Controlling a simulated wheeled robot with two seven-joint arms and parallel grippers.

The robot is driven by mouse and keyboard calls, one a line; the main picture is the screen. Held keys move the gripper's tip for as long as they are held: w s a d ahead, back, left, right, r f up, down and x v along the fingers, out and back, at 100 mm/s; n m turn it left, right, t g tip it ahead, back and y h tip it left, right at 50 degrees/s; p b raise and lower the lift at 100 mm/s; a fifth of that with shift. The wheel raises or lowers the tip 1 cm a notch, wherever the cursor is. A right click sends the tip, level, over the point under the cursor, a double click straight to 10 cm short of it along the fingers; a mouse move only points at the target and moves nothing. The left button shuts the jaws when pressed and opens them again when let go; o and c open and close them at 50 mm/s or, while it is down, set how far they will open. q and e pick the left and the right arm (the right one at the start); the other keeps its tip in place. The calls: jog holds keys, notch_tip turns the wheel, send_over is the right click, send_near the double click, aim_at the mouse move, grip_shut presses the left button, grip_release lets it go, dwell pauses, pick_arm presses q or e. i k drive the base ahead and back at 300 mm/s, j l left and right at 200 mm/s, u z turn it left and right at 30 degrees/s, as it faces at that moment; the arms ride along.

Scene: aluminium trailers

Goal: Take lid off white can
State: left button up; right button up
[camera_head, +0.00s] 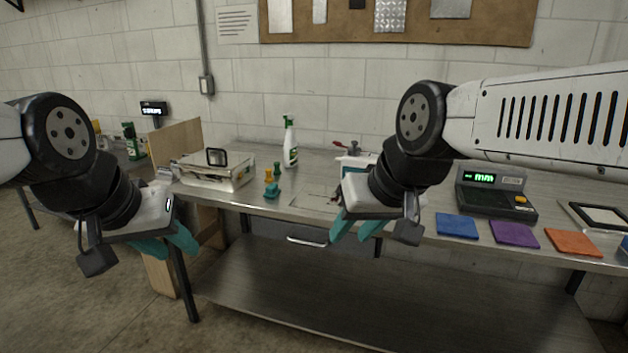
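My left gripper (172,247) is at the left, in front of the bench's left end, with its teal fingers pointing down, apart and empty. My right gripper (353,235) hangs near the bench's front edge, right of the middle, with its teal fingers apart and empty. A white object (356,162) stands on the bench behind my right gripper, partly hidden by it and my arm. I cannot tell whether it is the white can, and no lid can be made out clearly.
The metal bench (330,258) has a lower shelf. On top are a metal box (215,178), small coloured weights (271,188), a spray bottle (290,145), a scale with a green display (495,190), and blue (457,225), purple (514,234) and orange (572,242) squares.

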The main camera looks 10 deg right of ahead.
aim_at(355, 148)
jog(key=z, duration=0.7)
jog(key=i+l+z, duration=0.1)
jog(key=i, duration=0.55)
jog(key=i+l, duration=0.2)
jog(key=i, duration=0.4)
jog(key=l+z, duration=0.05)
